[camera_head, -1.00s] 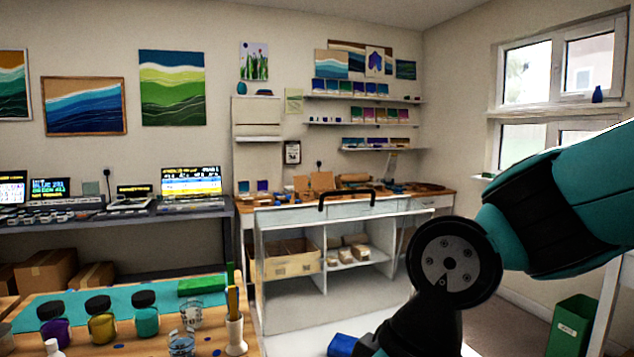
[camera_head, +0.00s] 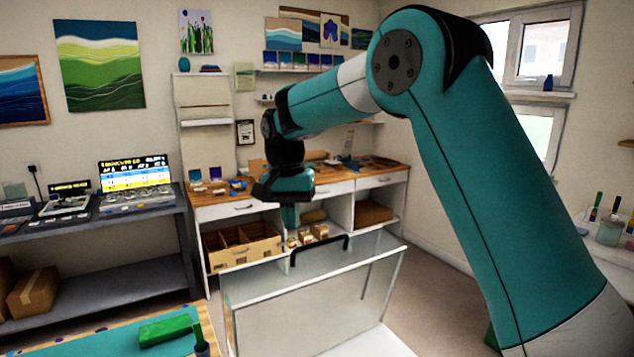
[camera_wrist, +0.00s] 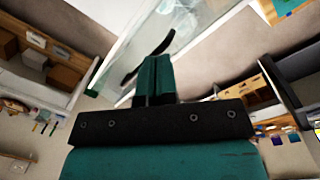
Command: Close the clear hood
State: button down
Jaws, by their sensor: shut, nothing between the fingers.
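The clear hood (camera_head: 270,325) stands in front of me in the head view, with see-through panes and pale edges. A black bar handle (camera_head: 319,250) sits along its upper edge. The pane with the handle looks raised and steep, but its exact angle is hard to tell. My gripper (camera_head: 290,220) points down just above and left of the handle, near the hood's far side. In the wrist view my gripper (camera_wrist: 153,70) has its teal fingers together and empty. The dark handle (camera_wrist: 140,68) shows beside the fingertips; whether they touch is unclear.
A wooden-topped workbench (camera_head: 235,208) with trays and small boxes stands behind the hood. A grey desk (camera_head: 90,225) with screens is at left. A worktable with a green block (camera_head: 165,328) is at lower left. Bare floor lies right of the hood.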

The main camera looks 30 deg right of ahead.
jog(key=w+d+r+m+g+p, duration=0.1)
jog(key=w+d+r+m+p, duration=0.55)
jog(key=w+m+p, duration=0.25)
jog(key=m+b, duration=0.1)
jog(key=b, duration=1.8)
send_over(317, 253)
jog(key=f, duration=1.2)
jog(key=shift+w+f, duration=0.4)
jog(key=shift+s, duration=0.45)
